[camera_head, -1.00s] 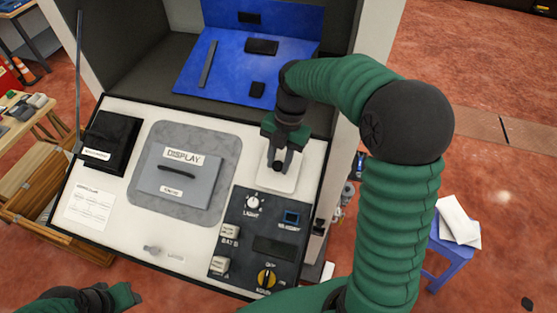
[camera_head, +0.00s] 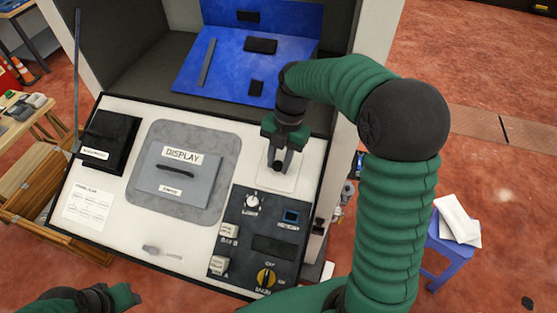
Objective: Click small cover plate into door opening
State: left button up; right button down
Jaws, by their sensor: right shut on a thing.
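The small white cover plate (camera_head: 283,183) lies at the upper right of the white door panel (camera_head: 119,194), just above the dark control block. It looks level with the panel around it; only a thin outline shows. My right gripper (camera_head: 279,166) points down onto the plate and is shut on it, on a part that the gripper hides. Whether the plate is fully seated in its opening, I cannot tell. My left gripper (camera_head: 126,296) is at the bottom left edge, away from the plate, and its jaws are unclear.
A grey display cover (camera_head: 178,188) with a dark handle is left of the plate. The control block (camera_head: 268,218) with knobs and switches is below it. A blue board (camera_head: 225,73) with dark parts lies behind. A blue stool (camera_head: 447,256) stands on the floor at right.

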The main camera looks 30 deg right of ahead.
dwell(0.4)
jog(key=c, duration=0.6)
grip_release()
jog(key=shift+o, duration=0.2)
jog(key=shift+p+v, duration=2.7)
jog(key=shift+v, duration=0.3)
jog(key=shift+f, duration=0.1)
